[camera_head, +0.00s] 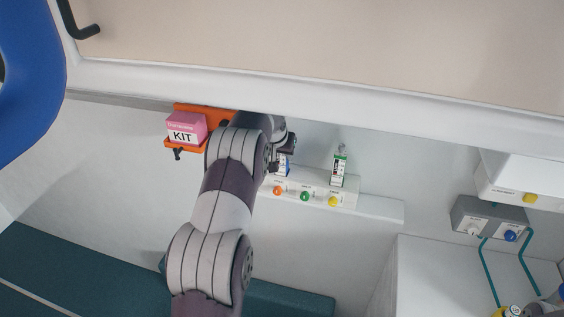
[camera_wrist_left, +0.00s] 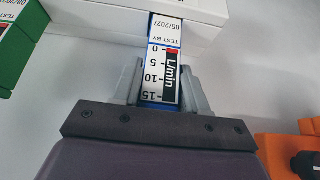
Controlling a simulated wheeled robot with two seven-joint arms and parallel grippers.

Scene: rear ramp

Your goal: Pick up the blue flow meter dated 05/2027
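The blue flow meter (camera_wrist_left: 166,48) has a white label reading 05/2027 and a scale in L/min. In the wrist view it stands between the two grey fingers of my left gripper (camera_wrist_left: 162,82), its far end at a white housing. Whether the fingers press on it or leave a small gap is unclear. In the head view the blue flow meter (camera_head: 285,166) is mostly hidden behind my left gripper (camera_head: 282,153). A green flow meter (camera_head: 339,170) stands to its right; part of a green one (camera_wrist_left: 14,48) shows in the wrist view. My right gripper is not in view.
A white outlet rail (camera_head: 318,190) carries orange, green and yellow knobs. An orange holder (camera_head: 183,148) with a pink KIT box (camera_head: 186,127) is left of my arm. A grey box (camera_head: 490,217) with knobs is at the right. A teal bench (camera_head: 90,275) is below.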

